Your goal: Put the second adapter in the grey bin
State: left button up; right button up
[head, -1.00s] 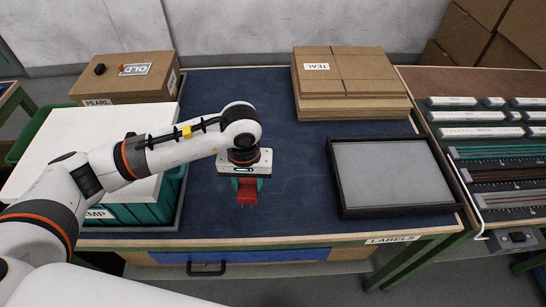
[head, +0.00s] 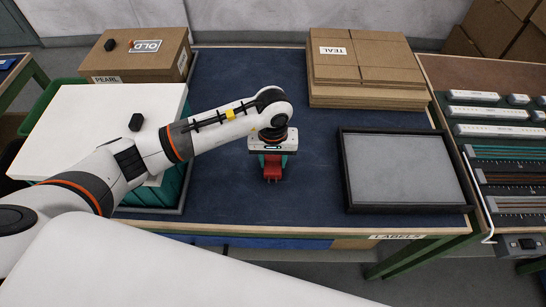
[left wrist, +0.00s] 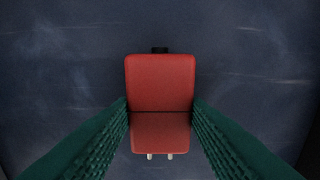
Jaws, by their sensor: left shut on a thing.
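My left gripper (head: 273,166) is shut on a red adapter (head: 272,174), over the dark blue mat in the head view. In the left wrist view the red adapter (left wrist: 161,85) sits between the two green ribbed fingers, its two pale prongs at the bottom and a black stub at the top. I cannot tell how high it is above the mat. A grey-floored, black-rimmed tray (head: 345,172) lies to the right of the gripper; it is empty. No other grey bin is clear to me. My right gripper is not in view.
A white board (head: 75,120) covers a teal bin at the left, with a small black block (head: 136,121) on it. A cardboard box (head: 115,66) stands behind it. Flat cardboard (head: 365,70) lies at the back. The mat (head: 235,90) behind the gripper is clear.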

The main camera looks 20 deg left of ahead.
pick_arm(q)
jog(key=shift+f, duration=0.35)
jog(key=o, duration=1)
jog(key=shift+r, duration=0.1)
